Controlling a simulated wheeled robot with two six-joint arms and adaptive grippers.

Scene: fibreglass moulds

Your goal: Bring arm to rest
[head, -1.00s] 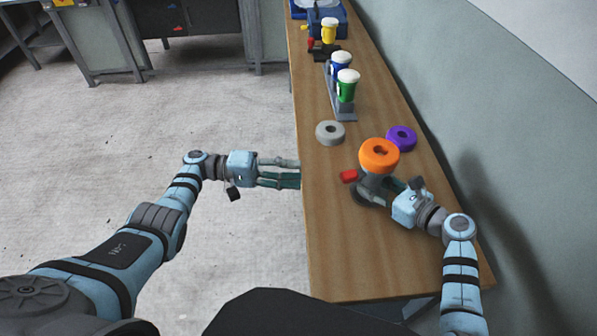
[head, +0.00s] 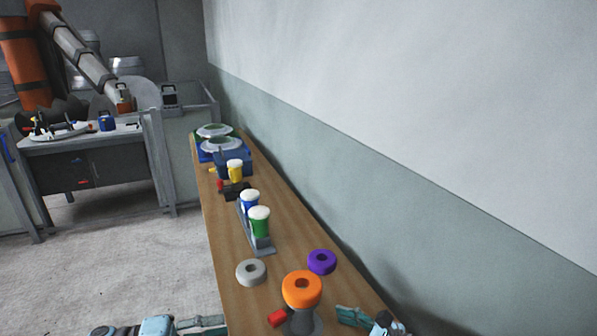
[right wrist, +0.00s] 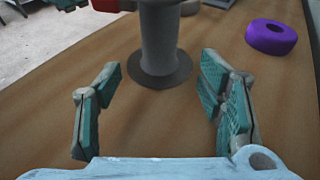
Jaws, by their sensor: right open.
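My right gripper (right wrist: 157,100) is open and empty in the right wrist view, its green-padded fingers wide apart. Just ahead of the fingers stands a grey pedestal (right wrist: 160,45) with a round foot, apart from both pads. In the head view, that pedestal (head: 303,322) carries an orange ring (head: 302,288) on top and has a red part at its left. My right gripper (head: 346,314) shows there just right of the pedestal. My left gripper (head: 207,322) is at the bottom edge, left of the bench. It is partly cut off, so its opening is unclear.
The wooden bench (head: 262,282) runs along the wall. A grey ring (head: 251,272) and a purple ring (head: 322,262) lie beyond the pedestal. Farther back are a green cup (head: 260,224) and a blue cup (head: 249,202) in a grey holder, then a yellow cup (head: 235,172).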

